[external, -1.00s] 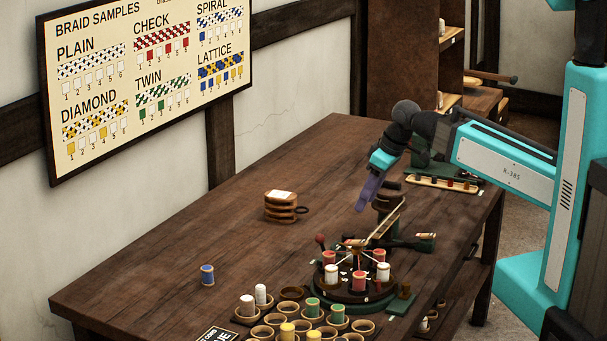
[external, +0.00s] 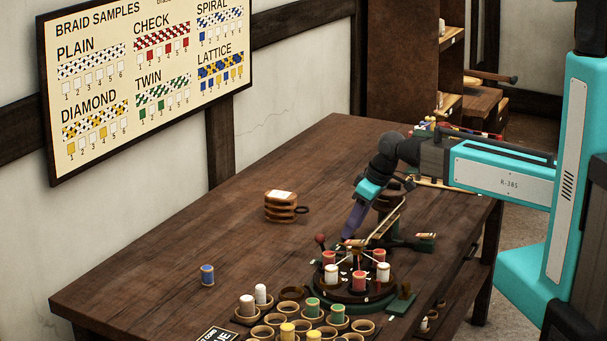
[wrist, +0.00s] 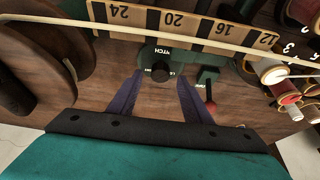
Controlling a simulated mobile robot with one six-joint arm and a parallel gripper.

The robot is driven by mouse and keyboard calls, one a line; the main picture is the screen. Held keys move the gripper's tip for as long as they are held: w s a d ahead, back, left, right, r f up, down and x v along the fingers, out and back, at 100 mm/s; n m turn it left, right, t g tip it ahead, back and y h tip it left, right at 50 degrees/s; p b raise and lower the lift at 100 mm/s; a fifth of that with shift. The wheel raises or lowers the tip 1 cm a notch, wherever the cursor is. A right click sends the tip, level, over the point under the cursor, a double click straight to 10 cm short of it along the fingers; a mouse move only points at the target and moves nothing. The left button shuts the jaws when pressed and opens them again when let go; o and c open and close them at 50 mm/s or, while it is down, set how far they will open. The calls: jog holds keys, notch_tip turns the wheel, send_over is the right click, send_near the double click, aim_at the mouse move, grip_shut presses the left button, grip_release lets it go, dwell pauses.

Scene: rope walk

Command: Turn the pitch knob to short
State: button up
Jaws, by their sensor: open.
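The pitch knob (wrist: 160,72) is a dark round knob on a green plate (wrist: 182,60) lettered "PITCH" in part, in the wrist view. Its pointer setting is too small to read. My gripper (wrist: 158,86) is open, with one purple finger on each side of the knob and a gap between them. I cannot tell whether either finger touches it. In the external view my gripper (external: 347,238) points down at the back of the braiding machine (external: 385,292), and the knob is hidden there.
A red-tipped lever (wrist: 210,104) stands just right of my fingers; its red ball (external: 320,240) shows in the external view. A numbered scale (wrist: 185,22) and pale braid run behind the knob. Thread spools (wrist: 284,88) sit at the right.

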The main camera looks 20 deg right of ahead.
jog(key=shift+x, duration=1.15)
jog(key=c, duration=1.1)
jog(key=shift+o, duration=0.2)
jog(key=shift+m, duration=0.3)
jog(key=m, duration=0.2)
jog(key=m+t+h+b, duration=0.1)
jog(key=m, duration=0.1)
jog(key=shift+a+h, duration=0.25)
jog(key=shift+h, duration=0.05)
jog(key=shift+m+h+b, duration=0.8)
jog(key=shift+m+b, duration=0.15)
jog(key=shift+m, duration=1.15)
jog(key=shift+s, duration=0.1)
